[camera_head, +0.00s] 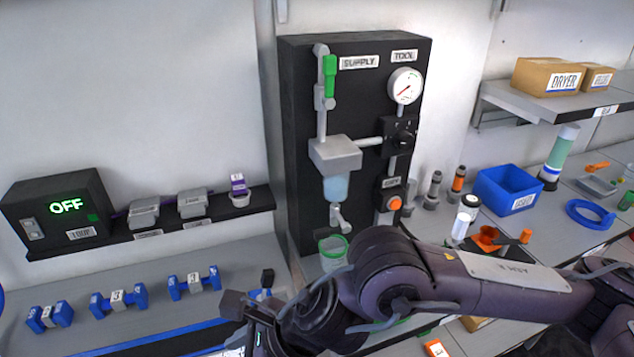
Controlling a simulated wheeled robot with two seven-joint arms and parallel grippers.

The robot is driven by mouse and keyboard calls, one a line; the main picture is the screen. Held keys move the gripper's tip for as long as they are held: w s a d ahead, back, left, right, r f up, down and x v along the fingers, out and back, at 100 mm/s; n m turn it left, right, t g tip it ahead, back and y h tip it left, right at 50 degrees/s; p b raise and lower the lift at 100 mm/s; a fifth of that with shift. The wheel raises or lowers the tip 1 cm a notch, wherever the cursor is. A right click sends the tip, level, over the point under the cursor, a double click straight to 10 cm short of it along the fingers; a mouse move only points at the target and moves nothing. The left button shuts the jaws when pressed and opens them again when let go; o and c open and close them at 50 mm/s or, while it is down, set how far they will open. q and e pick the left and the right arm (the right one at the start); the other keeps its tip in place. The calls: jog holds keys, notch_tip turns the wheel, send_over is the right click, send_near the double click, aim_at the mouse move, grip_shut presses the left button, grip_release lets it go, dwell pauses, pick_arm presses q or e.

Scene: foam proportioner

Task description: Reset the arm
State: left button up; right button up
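My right arm (480,285) comes in from the right and reaches across the front of the black panel toward the lower middle. My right gripper (240,308) is at its end, above the front of the bench and to the right of the blue holders. The wrist hides much of it, so I cannot tell whether it is open or shut. My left gripper is not in view.
The black panel (290,130) has a gauge (405,86), a green-handled valve (329,75) and an orange button (395,203). A green-rimmed cup (334,246) stands beneath, close behind my arm. A box reading OFF (66,206), blue holders (118,300) and a blue bin (508,190) stand around.

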jog(key=a+r+m+t+y, duration=0.2)
jog(key=a+r+m+y, duration=0.1)
jog(key=a+r+m, duration=0.25)
jog(key=w+d+r+m+t+y, duration=0.2)
jog(key=w+r+m+t, duration=0.25)
jog(key=m, duration=0.85)
jog(key=w+d+f+m+t+h, duration=0.2)
jog(key=w+d+m+h, duration=0.1)
jog(key=d+m, duration=0.3)
jog(key=w+d+f+m+t+h, duration=0.25)
jog(key=d+m, duration=0.25)
jog(key=m, duration=0.4)
jog(key=s+d+f+m+g+h, duration=0.4)
jog(key=s+d+f+m, duration=0.2)
jog(key=d+f+m, duration=0.5)
jog(key=s+d+f+m+g+h, duration=0.4)
jog(key=s+d+f+m, duration=0.2)
jog(key=d+f+m, duration=0.45)
notch_tip(320, 180, down, 28)
jog(key=s+d+n+g, duration=0.1)
jog(key=d+n, duration=0.1)
jog(key=s+d+f+g, duration=0.1)
jog(key=s+d+f, duration=0.2)
jog(key=s+f, duration=1.5)
jog(key=shift+s+n, duration=0.3)
jog(key=shift+s, duration=0.65)
